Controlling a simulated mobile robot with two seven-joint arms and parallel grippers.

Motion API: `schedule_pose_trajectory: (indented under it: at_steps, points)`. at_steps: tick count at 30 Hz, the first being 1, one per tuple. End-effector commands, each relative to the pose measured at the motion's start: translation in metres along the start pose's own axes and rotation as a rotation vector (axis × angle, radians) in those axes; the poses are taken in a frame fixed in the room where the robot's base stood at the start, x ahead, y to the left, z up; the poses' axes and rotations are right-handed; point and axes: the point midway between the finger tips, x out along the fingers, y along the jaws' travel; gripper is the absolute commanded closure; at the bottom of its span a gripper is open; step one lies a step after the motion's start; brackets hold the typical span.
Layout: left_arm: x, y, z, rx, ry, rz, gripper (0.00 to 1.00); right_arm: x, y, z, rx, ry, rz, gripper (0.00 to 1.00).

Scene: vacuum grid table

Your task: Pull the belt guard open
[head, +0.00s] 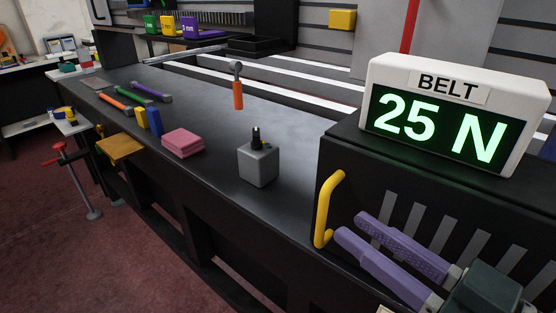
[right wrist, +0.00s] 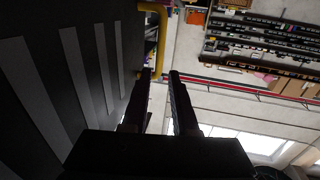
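The belt guard (head: 345,265) is a black panel with grey slanted slots, at the lower right of the head view. Its yellow bar handle (head: 326,208) stands upright near the panel's left edge. The handle also shows in the right wrist view (right wrist: 164,35), just beyond the fingertips. My right gripper (head: 350,226) has two purple fingers lying along the front of the guard. They are parted with an empty gap, also seen in the right wrist view (right wrist: 160,76). The tips are close to the handle but not around it. My left gripper is not in view.
A display (head: 452,117) reading "BELT 25 N" stands on top of the guard housing. A grey block with a black knob (head: 258,165), a pink stack (head: 183,143) and an orange-handled tool (head: 238,92) are on the dark bench. Open floor (head: 60,230) lies to the left.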

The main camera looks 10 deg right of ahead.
Motion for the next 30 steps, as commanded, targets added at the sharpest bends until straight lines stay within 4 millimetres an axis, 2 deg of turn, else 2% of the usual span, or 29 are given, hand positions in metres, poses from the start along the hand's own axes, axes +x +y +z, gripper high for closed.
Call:
schedule_pose_trajectory:
  at_steps: [3,9,14,21,28,30]
  points:
    - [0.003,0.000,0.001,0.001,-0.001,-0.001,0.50,0.025,0.000,0.000,0.000,0.005,0.001,0.73]
    - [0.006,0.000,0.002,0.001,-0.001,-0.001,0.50,0.055,0.000,0.000,-0.001,0.002,0.001,0.73]
    - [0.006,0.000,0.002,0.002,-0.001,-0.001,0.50,0.065,0.000,0.000,-0.001,-0.001,0.000,0.73]
    - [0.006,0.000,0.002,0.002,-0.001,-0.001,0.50,0.065,0.000,0.000,-0.001,-0.002,0.000,0.73]
    - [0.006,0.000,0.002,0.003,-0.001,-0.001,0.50,0.065,0.000,0.000,-0.001,-0.001,0.000,0.98]
    - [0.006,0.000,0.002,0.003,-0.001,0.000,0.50,0.065,0.000,0.000,-0.001,-0.001,0.000,1.00]
